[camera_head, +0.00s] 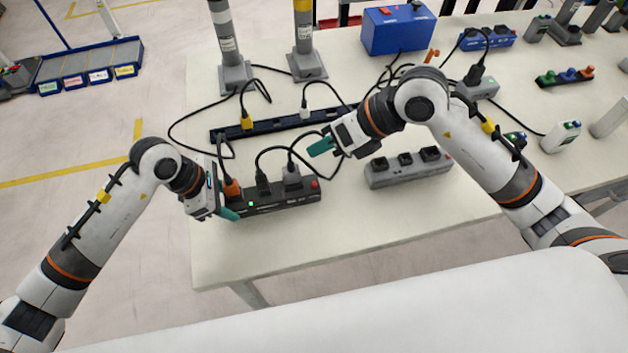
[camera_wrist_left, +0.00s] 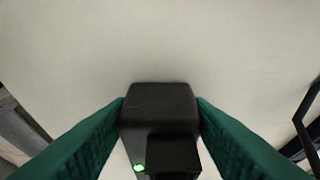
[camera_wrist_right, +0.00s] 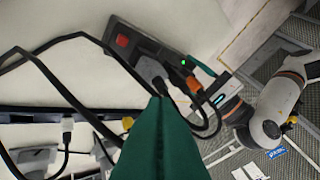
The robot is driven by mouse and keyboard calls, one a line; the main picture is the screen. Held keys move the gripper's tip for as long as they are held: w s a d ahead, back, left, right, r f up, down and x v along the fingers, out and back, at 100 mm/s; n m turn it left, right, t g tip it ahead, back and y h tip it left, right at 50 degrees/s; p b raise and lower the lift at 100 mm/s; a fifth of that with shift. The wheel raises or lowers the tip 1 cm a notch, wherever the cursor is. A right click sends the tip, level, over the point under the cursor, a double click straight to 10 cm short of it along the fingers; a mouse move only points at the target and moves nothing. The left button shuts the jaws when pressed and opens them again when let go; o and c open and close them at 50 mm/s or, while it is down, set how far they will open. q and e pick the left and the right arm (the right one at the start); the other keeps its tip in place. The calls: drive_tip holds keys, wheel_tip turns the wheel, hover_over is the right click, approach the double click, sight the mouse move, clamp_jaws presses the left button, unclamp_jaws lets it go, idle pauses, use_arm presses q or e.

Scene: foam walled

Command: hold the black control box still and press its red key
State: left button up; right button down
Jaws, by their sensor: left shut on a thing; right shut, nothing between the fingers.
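The black control box (camera_head: 285,192) lies on the pale table near its front edge, with plugs and cables in its top. Its red key (camera_head: 314,184) is at the right end and a lit green lamp (camera_head: 251,204) at the left end. My left gripper (camera_head: 228,213) is shut on the box's left end; in the left wrist view the green fingers (camera_wrist_left: 160,108) flank the black end. My right gripper (camera_head: 320,147) is shut and empty, above and behind the box's right end, apart from it. The right wrist view shows the red key (camera_wrist_right: 122,41) clear of the fingers (camera_wrist_right: 158,100).
A grey socket strip (camera_head: 408,171) lies right of the box. A long dark rail (camera_head: 285,123) runs behind it, with looping black cables between. Two grey posts (camera_head: 234,74) and a blue box (camera_head: 398,30) stand farther back. The table in front of the box is bare.

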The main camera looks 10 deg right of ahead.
sight(314, 185)
drive_tip(key=shift+r+m+t, duration=0.2)
drive_tip(key=shift+m+t, duration=0.1)
drive_tip(key=shift+m, duration=0.5)
drive_tip(key=shift+f, duration=4.45)
drive_tip(key=shift+f, duration=0.35)
drive_tip(key=shift+f, duration=0.5)
drive_tip(key=shift+r, duration=0.9)
